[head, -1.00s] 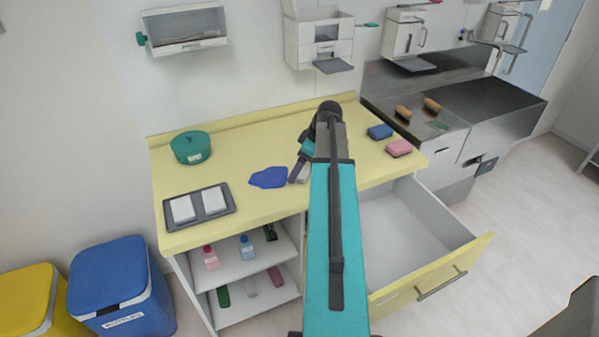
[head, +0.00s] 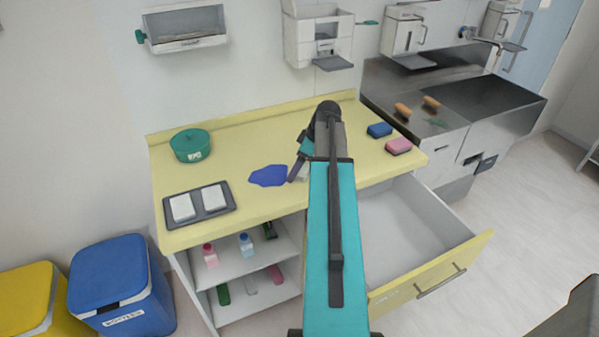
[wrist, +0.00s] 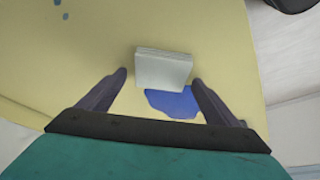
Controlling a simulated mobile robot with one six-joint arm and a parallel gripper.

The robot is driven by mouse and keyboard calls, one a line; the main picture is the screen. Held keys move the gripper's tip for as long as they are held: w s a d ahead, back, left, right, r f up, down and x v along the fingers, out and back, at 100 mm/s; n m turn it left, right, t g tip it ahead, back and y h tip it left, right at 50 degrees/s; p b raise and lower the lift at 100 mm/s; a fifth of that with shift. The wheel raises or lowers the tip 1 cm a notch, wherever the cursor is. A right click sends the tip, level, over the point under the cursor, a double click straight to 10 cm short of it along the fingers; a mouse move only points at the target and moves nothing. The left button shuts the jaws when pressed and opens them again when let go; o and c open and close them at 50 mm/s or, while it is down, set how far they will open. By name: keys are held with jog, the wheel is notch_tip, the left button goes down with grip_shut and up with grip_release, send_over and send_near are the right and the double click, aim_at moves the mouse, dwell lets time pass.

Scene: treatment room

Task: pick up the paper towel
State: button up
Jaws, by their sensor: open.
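The paper towel (wrist: 164,67) is a pale, square folded stack lying on the yellow counter. In the wrist view it lies just past and between the fingertips of my gripper (wrist: 158,78), which is open and empty. A blue spill (wrist: 174,102) lies beside the towel, between the fingers and partly behind the towel. In the head view my gripper (head: 295,178) is over the counter just right of the blue spill (head: 268,176). My arm hides most of the towel there. Whether a finger touches the towel I cannot tell.
The yellow counter (head: 245,135) holds a green pot (head: 190,146), a grey tray (head: 175,220) with two white pads, and blue (head: 380,130) and pink (head: 399,146) sponges. An open drawer (head: 425,275) juts out at the front right. The counter behind the spill is clear.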

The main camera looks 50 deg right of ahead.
jog(key=shift+f, duration=0.15)
jog(key=c, duration=1.2)
jog(key=shift+r, duration=0.3)
jog(key=shift+r+b, duration=0.8)
jog(key=shift+r, duration=0.8)
jog(key=s+a+b, duration=0.1)
jog(key=s, duration=0.4)
jog(key=s+a+r+b, duration=0.1)
jog(key=s, duration=0.4)
jog(key=s+a+b, duration=0.1)
jog(key=s, duration=0.4)
jog(key=shift+s+a+r+b, duration=0.1)
jog(key=shift+s+r+b, duration=0.2)
jog(key=shift+s+b, duration=0.05)
jog(key=shift+w, duration=0.1)
